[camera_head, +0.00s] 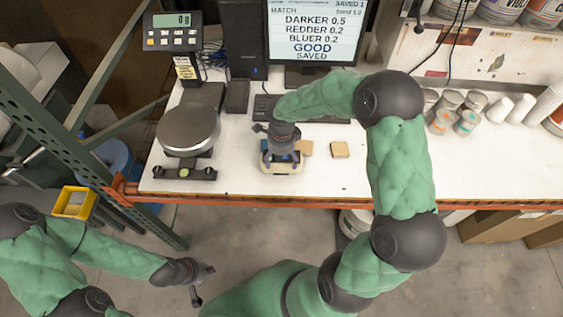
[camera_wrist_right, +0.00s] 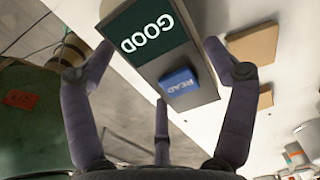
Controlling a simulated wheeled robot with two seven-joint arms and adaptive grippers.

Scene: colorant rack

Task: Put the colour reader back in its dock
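The colour reader (camera_wrist_right: 163,45) fills the top of the right wrist view, with a dark screen reading GOOD and a blue READ button. In the head view a pale body (camera_head: 281,168), likely the reader, sits near the table's front edge under my right gripper (camera_head: 281,156). In the wrist view the fingers of my right gripper (camera_wrist_right: 160,60) lie around the reader, tips close to its sides. I cannot tell whether they press on it. My left gripper (camera_head: 205,284) is open and empty, low over the floor. I cannot make out the dock for certain.
A scale (camera_head: 188,130) stands left of the reader, with a display (camera_head: 172,32) behind. Two tan blocks, one near (camera_head: 306,148) and one further right (camera_head: 339,149), lie beside the reader. A monitor (camera_head: 313,30) and keyboard (camera_head: 262,106) are behind. Cups (camera_head: 466,122) stand at right.

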